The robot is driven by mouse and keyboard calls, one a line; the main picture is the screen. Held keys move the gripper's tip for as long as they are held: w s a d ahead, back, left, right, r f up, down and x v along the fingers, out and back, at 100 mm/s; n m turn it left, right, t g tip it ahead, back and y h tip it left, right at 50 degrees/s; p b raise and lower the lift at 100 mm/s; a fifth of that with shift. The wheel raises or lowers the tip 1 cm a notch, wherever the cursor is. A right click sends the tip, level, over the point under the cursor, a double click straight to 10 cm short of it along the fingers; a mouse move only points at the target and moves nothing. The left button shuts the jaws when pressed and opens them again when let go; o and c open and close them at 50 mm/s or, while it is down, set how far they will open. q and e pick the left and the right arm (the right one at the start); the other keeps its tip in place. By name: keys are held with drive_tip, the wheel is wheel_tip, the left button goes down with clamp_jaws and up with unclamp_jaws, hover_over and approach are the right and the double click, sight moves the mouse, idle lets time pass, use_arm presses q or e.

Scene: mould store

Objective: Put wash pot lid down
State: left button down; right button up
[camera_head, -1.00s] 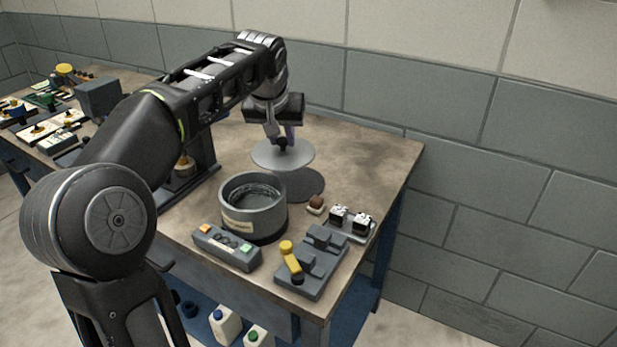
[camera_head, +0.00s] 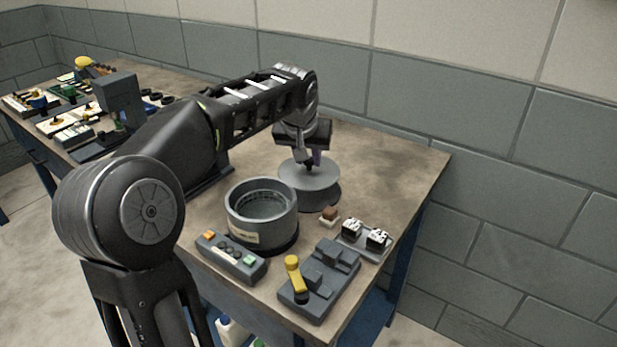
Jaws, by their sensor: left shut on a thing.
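The wash pot lid (camera_head: 309,185) is a grey disc with a dark knob at its middle. My left gripper (camera_head: 309,162) points down and is shut on the knob. The lid is about level, a little above the table behind and right of the wash pot. A dark round patch (camera_head: 325,200), a shadow or a pad, shows partly under it. The wash pot (camera_head: 262,228) is a dark grey cylinder with a pale label, standing upright and uncovered on the table (camera_head: 395,170). My right gripper is not in view.
A button box (camera_head: 230,257) and a grey block fixture with a yellow handle (camera_head: 318,281) stand in front of the pot. A small tray with two black-and-white parts (camera_head: 363,238) lies to the right. The table's back right is bare, up to the wall.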

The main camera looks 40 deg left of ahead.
sight(308, 172)
use_arm(q)
drive_tip(key=shift+f, duration=0.45)
drive_tip(key=shift+f, duration=1.85)
drive_tip(key=shift+f+b, duration=0.2)
drive_tip(key=shift+b, duration=0.15)
drive_tip(key=c, duration=1.2)
unclamp_jaws()
drive_tip(key=shift+r, duration=0.1)
